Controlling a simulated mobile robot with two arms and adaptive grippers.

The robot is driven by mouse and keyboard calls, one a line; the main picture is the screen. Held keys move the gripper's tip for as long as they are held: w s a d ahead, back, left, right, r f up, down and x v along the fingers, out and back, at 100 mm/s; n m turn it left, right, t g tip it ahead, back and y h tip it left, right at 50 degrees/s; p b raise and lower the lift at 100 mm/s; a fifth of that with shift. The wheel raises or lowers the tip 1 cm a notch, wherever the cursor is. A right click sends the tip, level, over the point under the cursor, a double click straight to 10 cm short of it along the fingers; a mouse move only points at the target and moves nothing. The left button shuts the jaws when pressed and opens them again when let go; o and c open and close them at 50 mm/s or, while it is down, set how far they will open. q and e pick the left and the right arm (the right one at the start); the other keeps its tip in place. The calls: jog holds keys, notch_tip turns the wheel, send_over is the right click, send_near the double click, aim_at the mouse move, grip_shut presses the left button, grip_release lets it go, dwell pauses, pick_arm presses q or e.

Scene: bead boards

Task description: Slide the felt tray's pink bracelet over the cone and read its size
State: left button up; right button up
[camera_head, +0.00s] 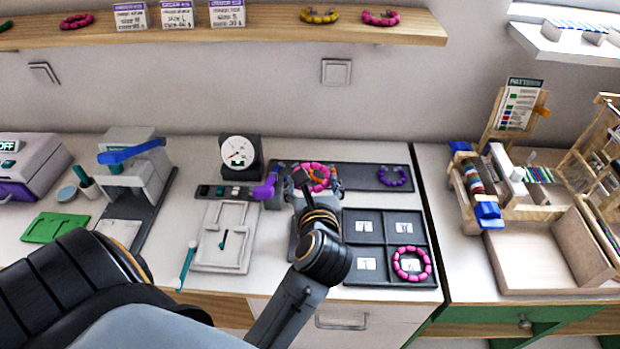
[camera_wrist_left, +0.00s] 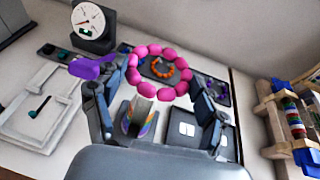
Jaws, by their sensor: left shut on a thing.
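My left gripper (camera_head: 312,186) is shut on a pink bracelet (camera_head: 317,165) at the middle of the bench. In the left wrist view the pink bracelet (camera_wrist_left: 166,94) stands as a ring between the two spread fingers. The cone (camera_wrist_left: 138,118), with coloured bands, shows just below the bracelet in that view; I cannot tell whether its tip is inside the ring. In the head view my gripper mostly hides the cone. The dark felt tray (camera_head: 358,173) lies behind, with a purple bracelet (camera_head: 394,168) and an orange bracelet (camera_wrist_left: 166,77) on it. My right gripper is not in view.
A four-part dark tray (camera_head: 375,238) at the right front holds white cards and another pink bracelet (camera_head: 411,277). A dial gauge (camera_head: 240,155), a white board (camera_head: 218,260) and a purple item (camera_head: 265,190) stand left of the gripper. A wooden loom (camera_head: 520,195) stands at the right.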

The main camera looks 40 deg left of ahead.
pick_arm(q)
jog(key=shift+w+f+b, duration=0.1)
jog(key=shift+f+b, duration=0.2)
jog(key=shift+f, duration=0.3)
jog(key=shift+f+b, duration=0.35)
notch_tip(320, 180, down, 8)
jog(key=b, duration=0.7)
jog(key=shift+s+f, duration=0.2)
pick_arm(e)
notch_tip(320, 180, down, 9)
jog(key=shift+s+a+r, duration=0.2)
pick_arm(q)
jog(key=shift+a, duration=0.1)
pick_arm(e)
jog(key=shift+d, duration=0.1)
pick_arm(q)
jog(key=o, duration=1.3)
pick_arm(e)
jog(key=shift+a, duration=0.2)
